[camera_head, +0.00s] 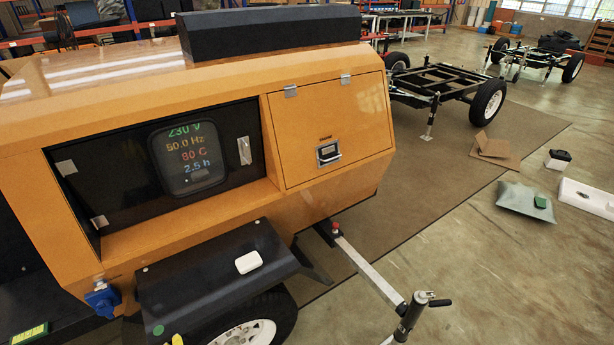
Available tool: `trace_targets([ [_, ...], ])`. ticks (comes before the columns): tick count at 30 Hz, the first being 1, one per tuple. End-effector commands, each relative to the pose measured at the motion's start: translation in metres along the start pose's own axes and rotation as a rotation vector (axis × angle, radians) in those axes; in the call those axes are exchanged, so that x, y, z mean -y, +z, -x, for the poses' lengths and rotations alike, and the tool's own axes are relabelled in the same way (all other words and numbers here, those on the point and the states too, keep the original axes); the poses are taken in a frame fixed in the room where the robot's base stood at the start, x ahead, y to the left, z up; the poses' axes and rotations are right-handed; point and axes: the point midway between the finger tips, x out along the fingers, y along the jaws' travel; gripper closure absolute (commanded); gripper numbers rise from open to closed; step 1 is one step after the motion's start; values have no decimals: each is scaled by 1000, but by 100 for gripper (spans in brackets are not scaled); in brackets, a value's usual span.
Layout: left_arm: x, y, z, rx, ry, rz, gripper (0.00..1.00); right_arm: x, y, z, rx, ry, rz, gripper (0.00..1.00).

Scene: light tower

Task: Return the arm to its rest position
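No arm and no gripper of mine shows in the head view. The orange light tower (230,82) fills the left and middle of the view. Its dark display panel (188,158) shows 230 V, 50.0 Hz, 80 C and 2.5 h. To the right of the display, an orange door (335,115) with a latch (328,152) is shut.
A black fender (205,285) with a white object (248,262) on it sits above a wheel (250,325). A tow bar (360,260) with a jack handle (412,312) reaches to the lower right. Trailer frames (435,82) stand behind. Cardboard (494,150) lies on the floor; the lower right floor is clear.

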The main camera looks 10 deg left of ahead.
Motion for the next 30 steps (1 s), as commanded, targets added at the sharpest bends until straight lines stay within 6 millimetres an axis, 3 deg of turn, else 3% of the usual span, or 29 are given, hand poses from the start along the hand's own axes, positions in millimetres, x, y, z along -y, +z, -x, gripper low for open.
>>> trace_targets([
  [8,-44,1,-46,1,72,3,1,0,0,0,0,0,0,69],
  [14,-92,8,-89,7,145,13,1,0,0,0,0,0,0,69],
  [21,-186,40,-156,33,278,51,1,0,0,0,0,0,0,69],
  [30,-300,108,-210,93,425,132,1,0,0,0,0,0,0,69],
])
